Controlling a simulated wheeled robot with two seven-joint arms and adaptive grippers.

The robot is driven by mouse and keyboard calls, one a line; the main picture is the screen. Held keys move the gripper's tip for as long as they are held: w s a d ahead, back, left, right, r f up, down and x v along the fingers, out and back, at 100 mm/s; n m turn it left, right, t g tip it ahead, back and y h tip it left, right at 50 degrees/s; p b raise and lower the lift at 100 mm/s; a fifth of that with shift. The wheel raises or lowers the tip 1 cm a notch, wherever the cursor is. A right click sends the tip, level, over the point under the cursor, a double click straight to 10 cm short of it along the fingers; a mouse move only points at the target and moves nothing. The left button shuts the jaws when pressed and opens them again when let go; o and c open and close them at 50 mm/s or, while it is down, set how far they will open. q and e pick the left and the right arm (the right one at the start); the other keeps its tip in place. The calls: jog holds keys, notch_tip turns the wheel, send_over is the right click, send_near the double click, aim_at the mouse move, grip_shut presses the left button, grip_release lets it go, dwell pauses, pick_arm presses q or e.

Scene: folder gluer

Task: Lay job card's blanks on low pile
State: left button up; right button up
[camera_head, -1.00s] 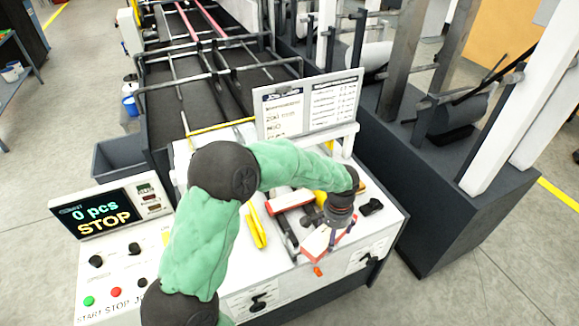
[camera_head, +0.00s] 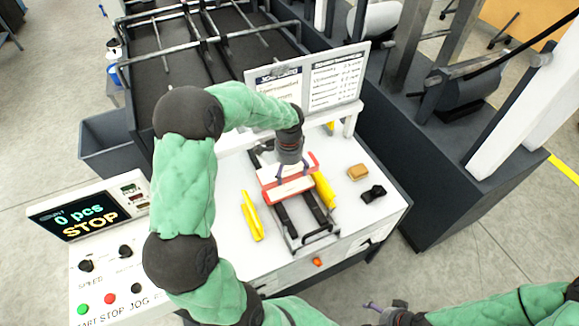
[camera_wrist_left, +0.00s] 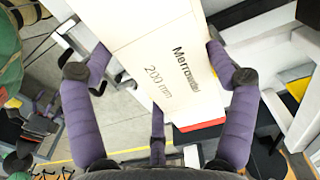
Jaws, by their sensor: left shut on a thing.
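My left gripper (camera_head: 291,167) is shut on a white blank with red edges, marked "200 mm" in the left wrist view (camera_wrist_left: 150,45). The blank's white face fills the space between the purple fingers. In the head view, white and red blanks (camera_head: 287,190) show under the gripper, over the black rails (camera_head: 312,212) of the feeder. I cannot tell there which is held and which lies below, or whether they touch. The job card (camera_head: 279,92) stands upright behind. My right gripper (camera_head: 374,309) is partly visible at the bottom edge; its fingers are unclear.
Yellow bars (camera_head: 251,216) flank the rails. A tan block (camera_head: 357,172) and a black object (camera_head: 373,193) lie on the white top at right. The control panel (camera_head: 90,212) reads "0 pcs STOP". A grey bin (camera_head: 110,150) stands at left.

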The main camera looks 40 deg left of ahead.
pick_arm(q)
notch_tip(320, 180, down, 12)
jog(key=b, duration=0.7)
jog(key=shift+r+b, duration=0.2)
jog(key=shift+b, duration=0.15)
jog(key=shift+f+b, duration=0.4)
jog(key=shift+f, duration=0.2)
jog(key=o, duration=1.4)
jog(key=shift+c, duration=0.2)
notch_tip(320, 180, up, 12)
jog(key=shift+r, duration=0.1)
